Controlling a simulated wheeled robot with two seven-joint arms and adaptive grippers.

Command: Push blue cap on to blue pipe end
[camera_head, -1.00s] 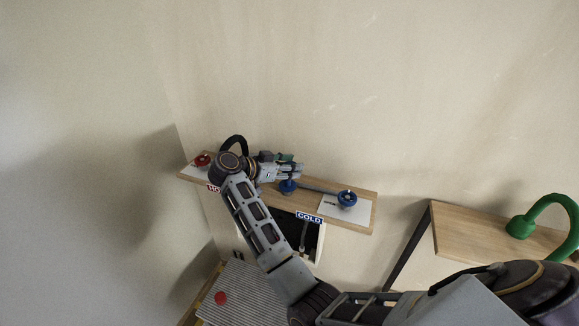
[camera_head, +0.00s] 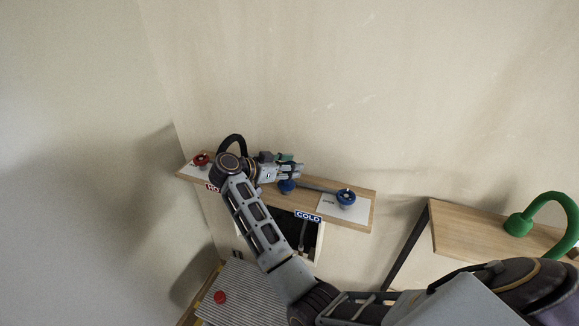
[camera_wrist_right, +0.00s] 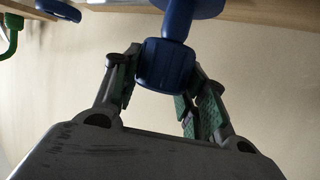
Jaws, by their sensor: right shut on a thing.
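My right gripper (camera_head: 296,171) reaches over the wooden shelf from the left. In the wrist view its fingers (camera_wrist_right: 163,82) are shut on the blue cap (camera_wrist_right: 164,66), one on each side. I cannot tell how far the cap sits over the pipe. In the head view a blue piece (camera_head: 287,187) shows just below the gripper, partly hidden by it. My left gripper is not in view.
The shelf (camera_head: 368,212) carries a red valve (camera_head: 201,160) at left and a blue valve (camera_head: 346,197) at right, above a COLD label (camera_head: 308,217). A red round piece (camera_head: 220,297) lies on a ridged grey surface (camera_head: 245,285). A green curved pipe (camera_head: 550,203) stands at right.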

